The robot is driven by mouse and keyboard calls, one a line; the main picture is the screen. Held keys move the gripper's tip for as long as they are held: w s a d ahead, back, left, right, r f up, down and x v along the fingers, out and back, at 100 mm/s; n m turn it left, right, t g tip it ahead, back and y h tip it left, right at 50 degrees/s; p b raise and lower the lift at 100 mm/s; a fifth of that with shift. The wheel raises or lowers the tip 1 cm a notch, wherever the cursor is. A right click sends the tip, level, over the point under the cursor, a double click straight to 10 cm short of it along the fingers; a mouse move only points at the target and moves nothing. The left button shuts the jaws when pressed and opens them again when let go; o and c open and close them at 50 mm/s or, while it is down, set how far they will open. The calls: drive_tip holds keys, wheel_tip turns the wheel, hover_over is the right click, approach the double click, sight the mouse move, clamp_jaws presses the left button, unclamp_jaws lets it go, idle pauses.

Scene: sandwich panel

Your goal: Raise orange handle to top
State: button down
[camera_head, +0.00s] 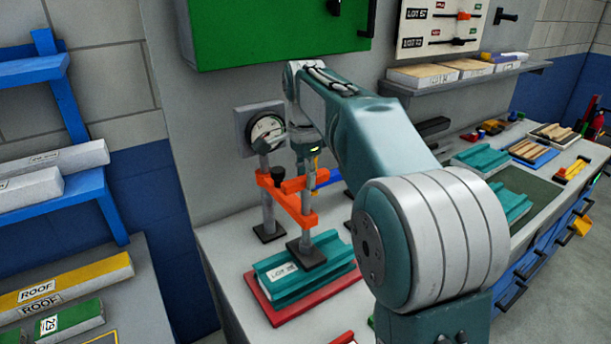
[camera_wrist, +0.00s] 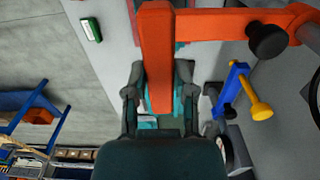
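The orange handle (camera_head: 291,206) is a bent bar frame on the upright posts of a press, above a teal block (camera_head: 303,270) labelled LOT. In the wrist view, an orange bar (camera_wrist: 157,55) runs down between the two fingers of my gripper (camera_wrist: 160,75). The fingers stand apart on both sides of the bar, with a small gap at the right; contact is not clear. In the head view, my wrist is just above the orange frame, and the fingers are mostly hidden. A black knob (camera_wrist: 267,41) sits on the orange side arm.
A round gauge (camera_head: 265,132) is on the wall behind the press. The teal block lies on a red base (camera_head: 262,300). A blue bar with a yellow knob (camera_wrist: 260,110) is close to the right of my gripper. A green cabinet (camera_head: 270,30) hangs above.

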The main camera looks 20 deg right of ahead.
drive_tip(key=shift+w+r, duration=0.1)
drive_tip(key=shift+r, duration=2.25)
drive_tip(key=shift+c, duration=2.2)
unclamp_jaws()
drive_tip(key=shift+f, duration=0.1)
wheel_tip(320, 180, up, 7)
drive_tip(key=shift+r, duration=0.2)
drive_tip(key=shift+a, duration=0.1)
